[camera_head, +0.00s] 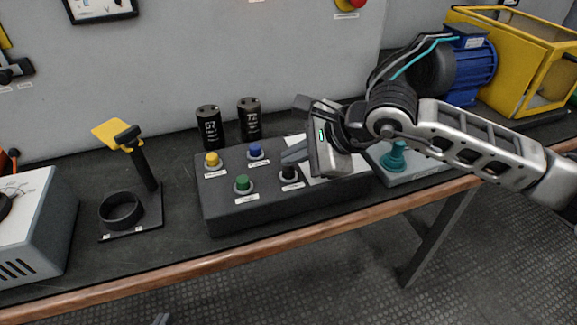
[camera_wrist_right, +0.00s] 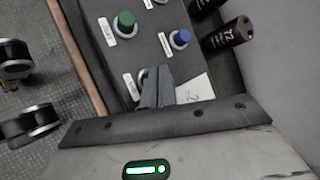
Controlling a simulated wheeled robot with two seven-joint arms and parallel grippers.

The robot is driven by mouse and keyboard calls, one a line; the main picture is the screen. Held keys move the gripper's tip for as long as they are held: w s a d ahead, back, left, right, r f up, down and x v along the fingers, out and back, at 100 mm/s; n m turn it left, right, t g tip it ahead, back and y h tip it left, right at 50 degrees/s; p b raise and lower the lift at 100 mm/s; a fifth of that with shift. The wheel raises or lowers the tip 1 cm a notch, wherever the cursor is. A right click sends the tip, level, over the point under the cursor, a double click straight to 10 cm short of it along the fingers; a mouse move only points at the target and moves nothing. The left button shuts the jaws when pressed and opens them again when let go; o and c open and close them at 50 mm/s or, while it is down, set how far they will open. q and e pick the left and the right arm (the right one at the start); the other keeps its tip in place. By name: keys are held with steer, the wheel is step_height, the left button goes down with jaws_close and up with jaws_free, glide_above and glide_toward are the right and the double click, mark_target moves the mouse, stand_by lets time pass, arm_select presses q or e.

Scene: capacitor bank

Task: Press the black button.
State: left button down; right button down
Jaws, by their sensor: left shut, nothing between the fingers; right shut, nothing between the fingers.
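The black button (camera_head: 289,173) sits in a light ring on the front right of the dark sloped control box (camera_head: 225,212). My right gripper (camera_head: 284,158) is shut and empty, its fingertips just above and behind the black button in the head view; I cannot tell whether they touch it. In the right wrist view the shut fingers (camera_wrist_right: 155,88) cover most of the black button; a bit of its ring shows beside them. My left gripper (camera_head: 161,319) shows only as shut fingertips at the bottom edge of the head view.
Green (camera_head: 243,184), yellow (camera_head: 212,159) and blue (camera_head: 255,150) buttons share the box. Two black capacitors (camera_head: 209,127) stand behind it. A white paper (camera_head: 318,167) lies on the box's right part. A black stand with a ring (camera_head: 121,211) is to the left.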

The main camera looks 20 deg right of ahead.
steer(key=shift+f+b, duration=0.65)
steer(key=shift+b, duration=0.05)
stand_by(0.5)
steer(key=shift+f+b, duration=0.3)
stand_by(0.5)
steer(key=shift+r+p, duration=0.75)
steer(key=shift+r, duration=0.6)
step_height(320, 180, up, 5)
steer(key=shift+r+p, duration=0.1)
steer(key=shift+p, duration=1.15)
